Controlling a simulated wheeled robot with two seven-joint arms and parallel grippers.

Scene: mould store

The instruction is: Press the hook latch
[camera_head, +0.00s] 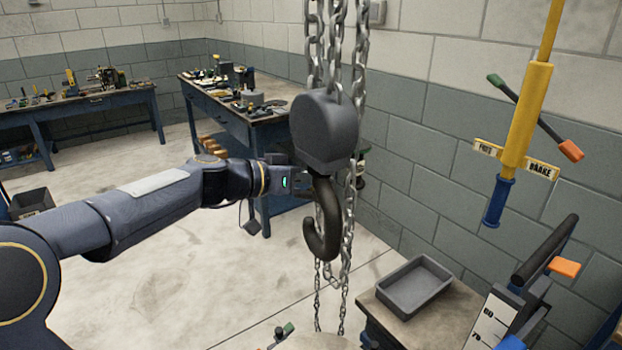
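A dark steel hook (322,225) hangs below a rounded grey hook block (323,130) in the middle of the head view, on heavy chains. I cannot make out the hook latch clearly against the dark hook and the chain. My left arm comes in from the left at about the height of the hook's neck. My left gripper (295,180) is close to the left side of the hook's upper part, just under the block. Its fingertips are partly lost against the hook and block, so I cannot tell whether they touch or are open. My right gripper is out of view.
A grey tray (413,287) stands on a low bench to the lower right. A yellow hanging control (525,120) with a crossbar is at the right, near the wall. Workbenches (235,105) with tools stand behind.

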